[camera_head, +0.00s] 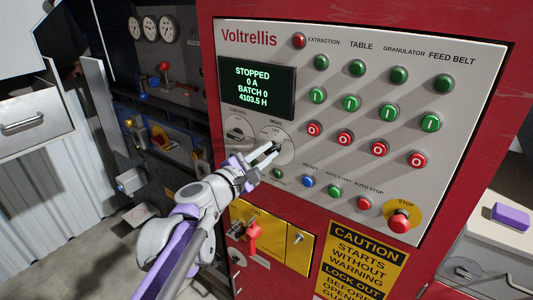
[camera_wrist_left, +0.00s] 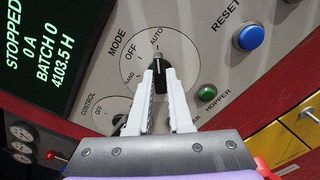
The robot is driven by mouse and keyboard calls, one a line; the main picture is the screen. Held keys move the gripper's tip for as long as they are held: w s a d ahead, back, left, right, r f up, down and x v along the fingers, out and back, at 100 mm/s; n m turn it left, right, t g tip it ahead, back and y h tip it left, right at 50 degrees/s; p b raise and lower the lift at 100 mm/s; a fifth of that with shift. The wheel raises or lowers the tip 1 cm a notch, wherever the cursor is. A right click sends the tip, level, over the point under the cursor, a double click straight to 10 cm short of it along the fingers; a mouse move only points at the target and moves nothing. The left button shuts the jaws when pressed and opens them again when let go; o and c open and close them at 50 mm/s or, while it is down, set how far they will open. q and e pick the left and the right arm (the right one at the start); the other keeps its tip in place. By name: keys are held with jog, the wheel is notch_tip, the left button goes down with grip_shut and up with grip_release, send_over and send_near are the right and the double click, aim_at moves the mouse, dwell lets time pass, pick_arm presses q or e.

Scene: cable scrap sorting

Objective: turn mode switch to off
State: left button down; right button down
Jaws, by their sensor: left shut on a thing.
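The mode switch (camera_wrist_left: 159,62) is a black knob with a light pointer on a round grey plate, under the word MODE. In the left wrist view its pointer is toward the AUTO mark; OFF and HAND lie to the left. My left gripper (camera_wrist_left: 160,76) has its two pale fingers on either side of the knob, shut on it. In the head view the left gripper (camera_head: 273,152) reaches the panel below the dark display, and its fingers largely hide the knob. My right gripper is in neither view.
The control switch (camera_head: 239,131) is just left of the mode switch. A blue reset button (camera_head: 308,181) and a green hopper button (camera_head: 277,173) are close by. A red stop button (camera_head: 399,222) sits lower right. The display (camera_head: 257,87) reads STOPPED.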

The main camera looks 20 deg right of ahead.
pick_arm(q)
jog(key=shift+f+n+b, duration=0.1)
jog(key=shift+n+b, duration=0.35)
jog(key=shift+n, duration=1.55)
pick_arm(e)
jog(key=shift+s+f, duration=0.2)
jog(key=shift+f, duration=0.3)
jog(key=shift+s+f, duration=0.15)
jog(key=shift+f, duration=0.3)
pick_arm(q)
jog(key=shift+n+b, duration=0.55)
jog(key=shift+n, duration=0.35)
jog(key=shift+n+b, duration=0.3)
jog(key=shift+n, duration=0.8)
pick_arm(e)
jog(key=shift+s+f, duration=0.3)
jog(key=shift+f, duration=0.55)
